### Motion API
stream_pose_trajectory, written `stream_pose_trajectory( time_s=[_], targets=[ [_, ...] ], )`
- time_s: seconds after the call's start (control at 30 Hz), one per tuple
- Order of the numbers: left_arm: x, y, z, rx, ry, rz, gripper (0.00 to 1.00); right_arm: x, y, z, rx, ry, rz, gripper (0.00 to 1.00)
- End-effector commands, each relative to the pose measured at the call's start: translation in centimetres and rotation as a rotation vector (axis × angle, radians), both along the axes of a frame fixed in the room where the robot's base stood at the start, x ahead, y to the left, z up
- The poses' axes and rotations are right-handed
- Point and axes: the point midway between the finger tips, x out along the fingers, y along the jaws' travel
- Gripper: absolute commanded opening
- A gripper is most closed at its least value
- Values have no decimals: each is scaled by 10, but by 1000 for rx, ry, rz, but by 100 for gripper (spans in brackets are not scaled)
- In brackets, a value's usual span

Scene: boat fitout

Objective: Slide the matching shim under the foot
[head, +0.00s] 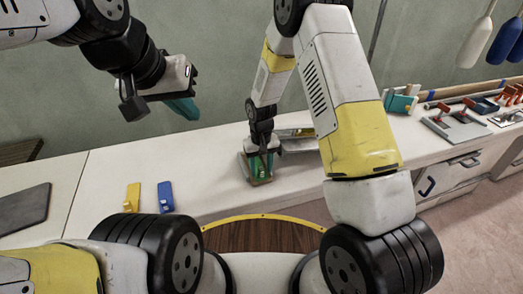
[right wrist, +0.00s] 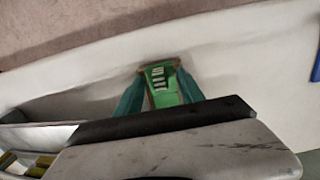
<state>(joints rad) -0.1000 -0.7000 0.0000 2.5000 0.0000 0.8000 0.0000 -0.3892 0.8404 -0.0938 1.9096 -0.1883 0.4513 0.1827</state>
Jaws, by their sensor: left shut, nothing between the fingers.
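My right gripper (head: 262,168) reaches down to the bench at the middle of the head view. In the right wrist view its teal fingers (right wrist: 160,90) stand on both sides of a green shim (right wrist: 160,78) with pale slots and appear closed on it. A tan edge shows around the shim's far end; whether this is the foot or a holder I cannot tell. A yellow shim (head: 133,198) and a blue shim (head: 165,197) lie side by side on the bench at left. My left gripper (head: 182,107) is shut and empty, above the bench.
A dark flat plate (head: 24,210) lies at the bench's far left. A grey metal piece (head: 297,140) stands just behind my right gripper. Tools and red-handled fittings (head: 460,128) occupy the bench at right. The bench between the blue shim and my right gripper is clear.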

Motion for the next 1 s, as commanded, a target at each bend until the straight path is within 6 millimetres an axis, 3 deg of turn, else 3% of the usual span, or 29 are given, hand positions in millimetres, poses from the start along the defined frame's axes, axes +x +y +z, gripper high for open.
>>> stream_pose_trajectory(
  time_s=[0.27, 0.7, 1.0],
  targets=[
    [0, 0, 0, 0, 0, 0, 0, 0, 0, 3, 0, -1, 0, 45],
    [0, 0, 0, 0, 0, 0, 0, 1, 0, 68, 1, -3, -1, 45],
    [0, 0, 0, 0, 0, 0, 0, 0, -4, 91, 10, -12, -10, 45]
  ],
)
